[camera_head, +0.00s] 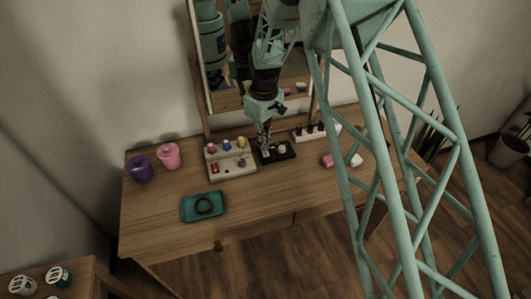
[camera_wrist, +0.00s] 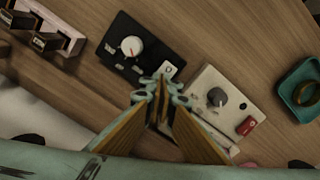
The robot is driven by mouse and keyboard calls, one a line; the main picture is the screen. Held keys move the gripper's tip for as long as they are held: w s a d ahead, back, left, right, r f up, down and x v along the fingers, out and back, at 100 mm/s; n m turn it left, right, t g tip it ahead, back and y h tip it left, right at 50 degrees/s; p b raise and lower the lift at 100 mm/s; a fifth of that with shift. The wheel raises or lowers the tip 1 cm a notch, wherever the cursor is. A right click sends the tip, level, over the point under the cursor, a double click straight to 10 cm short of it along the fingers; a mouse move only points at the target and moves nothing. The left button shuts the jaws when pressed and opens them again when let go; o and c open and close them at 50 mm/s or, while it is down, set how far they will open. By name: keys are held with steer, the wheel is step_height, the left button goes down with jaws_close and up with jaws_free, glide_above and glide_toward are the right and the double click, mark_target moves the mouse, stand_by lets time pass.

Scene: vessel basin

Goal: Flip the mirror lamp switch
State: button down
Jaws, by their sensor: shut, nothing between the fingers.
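A black panel (camera_head: 285,155) lies on the wooden table below the mirror (camera_head: 297,73). In the wrist view the black panel (camera_wrist: 118,58) carries a round white knob (camera_wrist: 131,46) and a small white switch (camera_wrist: 169,69) near its corner. I cannot read which switch belongs to the mirror lamp. My gripper (camera_head: 265,149) points down over the left part of the black panel. In the wrist view the fingertips of my gripper (camera_wrist: 158,90) are together and empty, close beside the small white switch. I cannot tell whether they touch it.
A beige panel (camera_wrist: 232,90) with a grey knob (camera_wrist: 217,97) and a red switch (camera_wrist: 246,125) lies close beside the black one. A pale bottle rack (camera_head: 304,137) stands on the other side. A teal tray (camera_head: 186,209) lies nearer the front. The table's front middle is clear.

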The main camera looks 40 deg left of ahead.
steer(key=shift+f, duration=0.6)
stand_by(0.7)
steer(key=shift+r, duration=0.2)
steer(key=shift+r+p, duration=1.25)
steer(key=shift+r, duration=2.1)
